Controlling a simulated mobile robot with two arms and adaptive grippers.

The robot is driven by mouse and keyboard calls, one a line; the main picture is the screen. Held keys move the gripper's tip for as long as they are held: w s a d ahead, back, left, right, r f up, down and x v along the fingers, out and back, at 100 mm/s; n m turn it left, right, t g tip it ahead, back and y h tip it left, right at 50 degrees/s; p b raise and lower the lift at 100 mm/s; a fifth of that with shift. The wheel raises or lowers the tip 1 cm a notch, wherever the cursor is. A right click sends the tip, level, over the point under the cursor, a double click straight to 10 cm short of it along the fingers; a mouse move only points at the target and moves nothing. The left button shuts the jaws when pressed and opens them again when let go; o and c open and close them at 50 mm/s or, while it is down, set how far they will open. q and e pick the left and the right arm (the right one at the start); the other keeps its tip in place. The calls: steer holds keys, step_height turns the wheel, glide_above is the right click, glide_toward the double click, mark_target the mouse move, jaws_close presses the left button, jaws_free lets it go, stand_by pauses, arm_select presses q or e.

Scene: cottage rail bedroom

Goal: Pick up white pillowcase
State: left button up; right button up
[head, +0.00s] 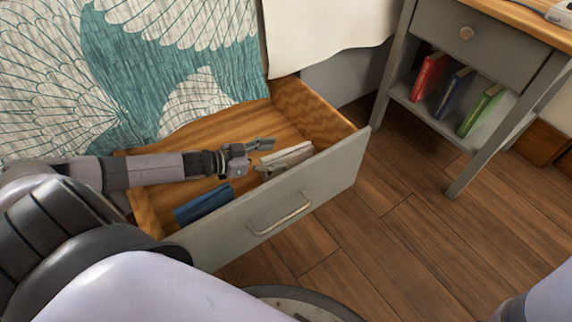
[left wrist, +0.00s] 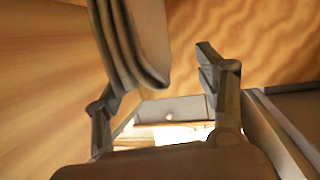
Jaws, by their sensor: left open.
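The white pillowcase (head: 294,156) lies folded in the open drawer, near its front wall. My left gripper (head: 266,155) reaches into the drawer from the left, its open fingers at the near end of the pillowcase. In the left wrist view, a folded, layered cloth (left wrist: 145,40), apparently the pillowcase, shows in shade close to the left finger. A clear gap lies between it and the right finger, so my left gripper (left wrist: 165,65) is not closed on it. My fingers partly hide the pillowcase's near end in the head view. My right gripper is not in view.
The wooden drawer (head: 322,110) has a grey front with a handle (head: 281,214). A folded blue cloth (head: 203,203) lies in it, nearer me. The bed with a teal patterned cover (head: 140,90) overhangs behind. A grey nightstand (head: 478,45) with books stands right; the floor between is clear.

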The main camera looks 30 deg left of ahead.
mark_target(282, 154)
arm_select(q)
steer(key=shift+b+x, duration=0.9)
steer(key=shift+x, duration=0.6)
steer(key=shift+c, duration=0.2)
jaws_close()
